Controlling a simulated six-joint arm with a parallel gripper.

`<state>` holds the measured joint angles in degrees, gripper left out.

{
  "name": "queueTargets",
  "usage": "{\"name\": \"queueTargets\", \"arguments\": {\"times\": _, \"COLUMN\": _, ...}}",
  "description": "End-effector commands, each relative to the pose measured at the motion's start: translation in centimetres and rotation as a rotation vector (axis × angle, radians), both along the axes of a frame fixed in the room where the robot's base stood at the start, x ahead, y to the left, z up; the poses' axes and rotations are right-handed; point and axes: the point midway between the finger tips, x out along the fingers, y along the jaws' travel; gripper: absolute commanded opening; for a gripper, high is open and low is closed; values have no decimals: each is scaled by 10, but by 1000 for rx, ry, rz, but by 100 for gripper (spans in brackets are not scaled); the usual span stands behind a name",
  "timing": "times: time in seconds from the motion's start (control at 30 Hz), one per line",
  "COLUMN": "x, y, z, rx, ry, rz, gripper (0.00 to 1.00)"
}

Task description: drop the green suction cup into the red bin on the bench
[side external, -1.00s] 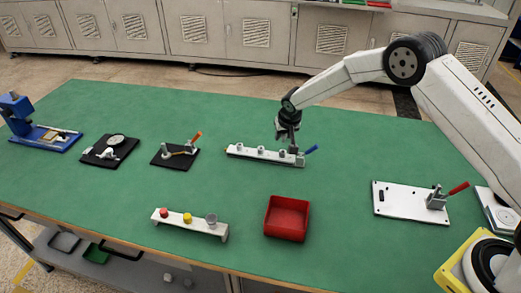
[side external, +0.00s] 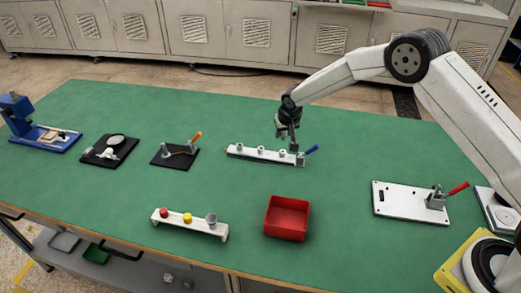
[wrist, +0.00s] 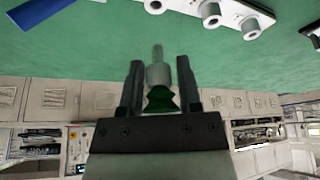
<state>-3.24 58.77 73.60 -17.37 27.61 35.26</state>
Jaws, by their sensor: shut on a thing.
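The green suction cup (wrist: 160,98) shows in the wrist view, its green bellows low between the fingers and its grey fitting pointing away from my wrist. My gripper (wrist: 157,66) is shut on it, with one dark finger on each side. In the side external view my gripper (side external: 288,136) is above the right part of a white rail fixture; the cup is too small to make out there. The red bin (side external: 287,218) stands open on the green bench (side external: 340,185), nearer the camera than my gripper. Its visible floor looks empty.
The white rail (side external: 262,154) carries several pale fittings and a blue-handled clamp (side external: 308,151). A stand with red, yellow and grey pieces (side external: 190,223) is left of the bin. A white plate with a red-handled clamp (side external: 405,199) lies right. Bench between rail and bin is clear.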

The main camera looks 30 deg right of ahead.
Motion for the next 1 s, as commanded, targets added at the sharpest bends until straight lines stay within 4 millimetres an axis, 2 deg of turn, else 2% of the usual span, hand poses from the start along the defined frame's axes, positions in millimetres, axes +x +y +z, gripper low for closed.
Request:
{"name": "queueTargets", "arguments": {"times": 0.27, "x": -1, "y": 2, "z": 0, "rx": 0, "ry": 0, "rz": -4, "gripper": 0}}
{"name": "queueTargets", "arguments": {"times": 0.47, "x": -8, "y": 10, "z": -2, "rx": -1, "ry": 0, "rz": -31, "gripper": 0}}
{"name": "queueTargets", "arguments": {"times": 0.67, "x": -23, "y": 25, "z": -4, "rx": -1, "ry": 0, "rz": -90, "gripper": 0}}
{"name": "queueTargets", "arguments": {"times": 1.0, "x": -60, "y": 54, "z": -9, "rx": -2, "ry": 2, "rz": -234, "gripper": 0}}
